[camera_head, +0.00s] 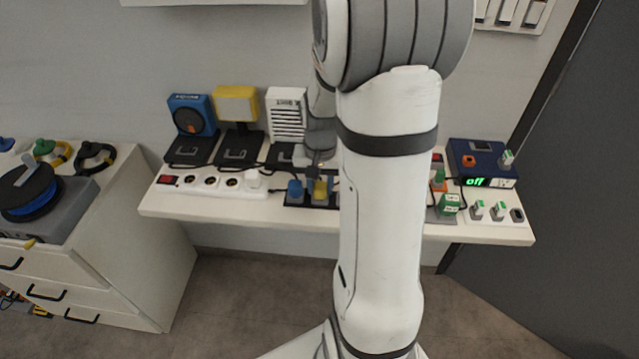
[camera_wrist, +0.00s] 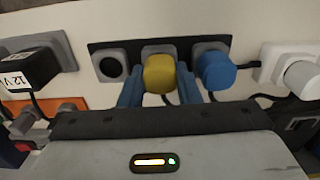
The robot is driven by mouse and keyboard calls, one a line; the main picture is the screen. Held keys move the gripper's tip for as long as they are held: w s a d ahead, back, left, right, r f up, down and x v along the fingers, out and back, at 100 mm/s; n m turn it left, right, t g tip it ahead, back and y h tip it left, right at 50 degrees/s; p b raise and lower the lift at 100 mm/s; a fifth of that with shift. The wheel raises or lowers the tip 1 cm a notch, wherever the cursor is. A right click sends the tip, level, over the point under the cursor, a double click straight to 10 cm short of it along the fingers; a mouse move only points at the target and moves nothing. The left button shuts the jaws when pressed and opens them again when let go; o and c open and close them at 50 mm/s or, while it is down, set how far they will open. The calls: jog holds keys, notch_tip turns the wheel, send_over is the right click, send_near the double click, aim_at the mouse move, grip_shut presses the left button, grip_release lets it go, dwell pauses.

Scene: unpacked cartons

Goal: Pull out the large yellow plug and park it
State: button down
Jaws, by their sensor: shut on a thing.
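The large yellow plug (camera_head: 320,188) stands at the middle place of a dark holder strip on the bench. In the wrist view the yellow plug (camera_wrist: 159,73) is between the two blue-grey fingers of my gripper (camera_wrist: 159,88), which is shut on it. The plug is over the middle grey socket of the dark strip (camera_wrist: 135,49); how deep it sits cannot be told. The blue plug (camera_wrist: 214,71) is in the neighbouring socket, close beside one finger. The socket on the other side (camera_wrist: 109,66) is empty. My arm hides part of the bench in the head view.
A white power strip (camera_head: 210,183) with a white plug (camera_head: 253,179) lies left of the dark strip. Behind stand a blue fan (camera_head: 192,115), a yellow lamp (camera_head: 236,104) and a white heater (camera_head: 286,114). Green plugs (camera_head: 449,204) and a blue box (camera_head: 484,160) are right. Cables run between.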

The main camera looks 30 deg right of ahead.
aim_at(319, 186)
jog(key=c, duration=1)
grip_release()
notch_tip(319, 186, up, 7)
jog(key=shift+r+p, duration=0.2)
jog(key=shift+p, duration=0.15)
jog(key=shift+a+r, duration=0.1)
jog(key=shift+r, duration=0.25)
jog(key=s+a+r+n+t+p, duration=0.2)
jog(key=s+a+r+n, duration=0.4)
jog(key=s+a, duration=0.6)
notch_tip(319, 186, up, 2)
jog(key=shift+r+n+t+p, duration=0.2)
jog(key=shift+n+t+p, duration=0.1)
jog(key=shift+p, duration=0.25)
